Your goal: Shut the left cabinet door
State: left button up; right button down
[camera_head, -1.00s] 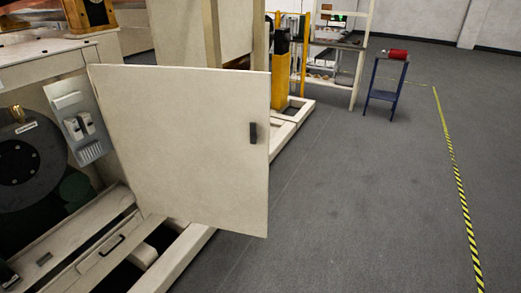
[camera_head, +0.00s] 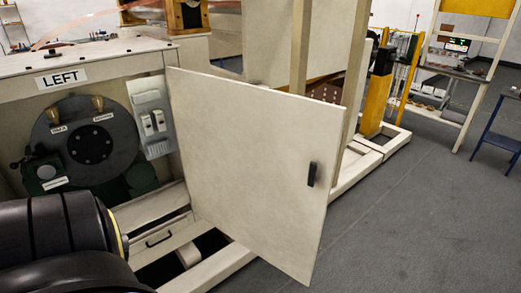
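The left cabinet door (camera_head: 250,165) is a flat cream panel standing wide open, swung out from its hinge side at its left edge. A dark handle (camera_head: 312,174) sits near its right edge. The cabinet (camera_head: 117,72) behind it carries a "LEFT" sign (camera_head: 61,78), and its inside is exposed. A black rounded arm part of mine (camera_head: 60,235) fills the lower left corner, in front of the cabinet and apart from the door. Neither gripper shows in the head view.
Inside the cabinet are a dark round disc (camera_head: 85,140) and a grey switch panel (camera_head: 152,122). A cream base rail (camera_head: 222,268) runs along the floor below. A yellow post (camera_head: 378,92) and blue stand (camera_head: 497,132) are farther right. Grey floor (camera_head: 400,220) right of the door is clear.

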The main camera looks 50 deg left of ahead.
aim_at(247, 151)
jog(key=i, duration=2.9)
jog(key=u, duration=4)
jog(key=i, duration=0.5)
jog(key=u, duration=1.75)
jog(key=k, duration=0.45)
jog(key=z, duration=1)
